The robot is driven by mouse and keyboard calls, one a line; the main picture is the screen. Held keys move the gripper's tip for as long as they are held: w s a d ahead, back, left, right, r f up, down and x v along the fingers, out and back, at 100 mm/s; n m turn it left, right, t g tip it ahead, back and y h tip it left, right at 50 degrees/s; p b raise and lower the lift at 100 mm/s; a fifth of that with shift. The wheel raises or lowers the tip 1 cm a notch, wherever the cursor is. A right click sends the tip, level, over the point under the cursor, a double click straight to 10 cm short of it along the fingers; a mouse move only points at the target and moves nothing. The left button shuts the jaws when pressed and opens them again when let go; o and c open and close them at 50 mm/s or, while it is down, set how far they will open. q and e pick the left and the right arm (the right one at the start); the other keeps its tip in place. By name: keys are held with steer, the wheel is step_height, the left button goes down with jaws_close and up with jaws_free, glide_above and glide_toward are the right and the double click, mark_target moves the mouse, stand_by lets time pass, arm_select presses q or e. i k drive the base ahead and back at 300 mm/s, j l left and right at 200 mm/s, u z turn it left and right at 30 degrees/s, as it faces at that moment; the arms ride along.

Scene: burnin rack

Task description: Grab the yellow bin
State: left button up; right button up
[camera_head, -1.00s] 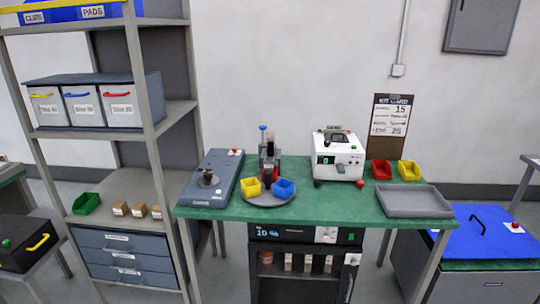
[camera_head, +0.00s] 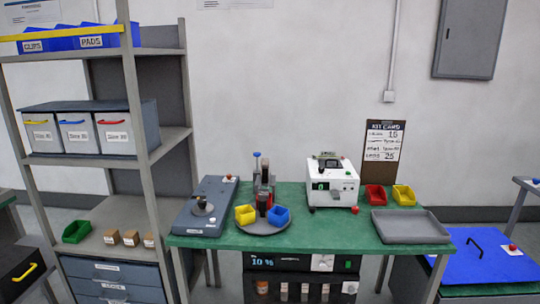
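Two yellow bins are in view on the green table. One yellow bin (camera_head: 245,214) stands on a round grey plate (camera_head: 264,228), beside a blue bin (camera_head: 279,216). The other yellow bin (camera_head: 404,195) stands at the back right, beside a red bin (camera_head: 375,194) and behind a grey tray. From the picture I cannot tell which yellow bin is meant. Both look upright, and nothing touches them from above. Neither of my grippers is in view.
The green table (camera_head: 335,232) has bare room at its front middle. A grey tray (camera_head: 409,226) lies at its right. A white device (camera_head: 333,183) stands at the back and a grey-blue machine (camera_head: 206,207) at the left. A shelf rack (camera_head: 143,100) stands left of the table.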

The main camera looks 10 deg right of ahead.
mark_target(404, 195)
steer(key=z, duration=1.25)
steer(key=i+j, duration=0.45)
steer(key=j, duration=0.2)
